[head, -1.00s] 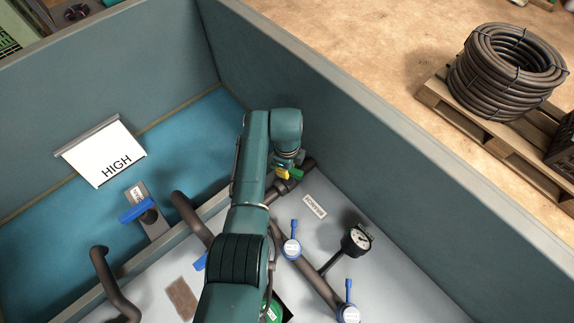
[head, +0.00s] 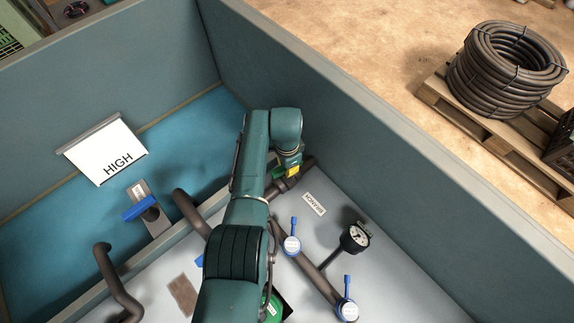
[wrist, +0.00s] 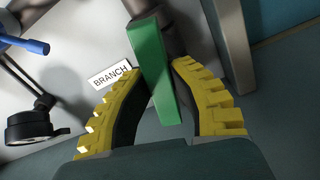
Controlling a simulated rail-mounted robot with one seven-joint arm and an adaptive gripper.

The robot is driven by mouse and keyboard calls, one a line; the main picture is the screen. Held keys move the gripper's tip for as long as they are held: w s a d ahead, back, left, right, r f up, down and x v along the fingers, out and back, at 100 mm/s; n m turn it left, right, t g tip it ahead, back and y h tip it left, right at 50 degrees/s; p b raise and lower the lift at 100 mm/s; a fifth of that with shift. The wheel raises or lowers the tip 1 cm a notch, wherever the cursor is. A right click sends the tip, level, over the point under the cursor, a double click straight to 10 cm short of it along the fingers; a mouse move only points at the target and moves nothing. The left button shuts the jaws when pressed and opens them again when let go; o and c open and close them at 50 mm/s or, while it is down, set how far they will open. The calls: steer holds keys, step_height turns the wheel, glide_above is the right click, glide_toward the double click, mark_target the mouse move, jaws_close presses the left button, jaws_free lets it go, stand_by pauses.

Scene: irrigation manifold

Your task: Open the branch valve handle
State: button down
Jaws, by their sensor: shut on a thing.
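The branch valve's green handle (head: 278,174) shows beside my gripper (head: 290,172) in the head view, on a dark pipe near the inner corner of the bay. In the wrist view the green handle (wrist: 157,75) stands between the two yellow fingers of my gripper (wrist: 158,78), which is shut on it. A white label reading BRANCH (wrist: 109,75) lies left of the fingers and also shows in the head view (head: 314,203). The valve body is mostly hidden by my gripper and arm.
Blue-handled valves (head: 292,244) and a round gauge (head: 355,238) stand right of my arm. A blue lever (head: 139,208) and a HIGH sign (head: 105,150) are at left. A tall grey wall (head: 370,150) runs close behind my gripper.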

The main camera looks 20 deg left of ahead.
steer(key=shift+s+f+n, duration=0.1)
steer(key=shift+f+n, duration=0.1)
steer(key=shift+n, duration=1)
steer(key=c, duration=0.9)
jaws_free()
steer(key=shift+r, duration=0.1)
steer(key=shift+r, duration=0.1)
step_height(320, 180, up, 12)
steer(key=shift+f, duration=0.1)
